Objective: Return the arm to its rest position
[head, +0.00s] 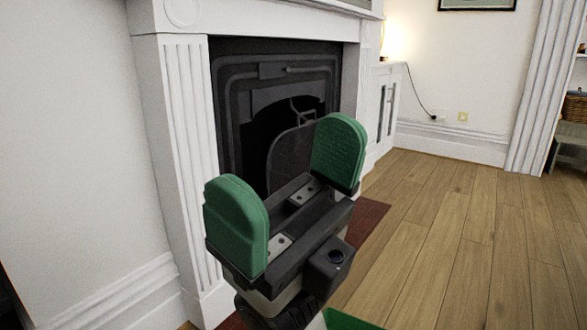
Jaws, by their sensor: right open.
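My right gripper (287,190) shows large in the middle of the head view, raised in front of the fireplace. Its two green padded fingers stand wide apart, and nothing is between them. The dark gripper body is below the fingers and hides part of the hearth. My left gripper is not in the head view.
A white fireplace surround (178,120) with a black cast-iron insert (232,110) stands close behind the gripper. A white cabinet (383,115) with a glowing lamp (391,42) is beyond it. The wooden floor (470,230) at the right is clear. A wicker basket (575,107) sits at the far right.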

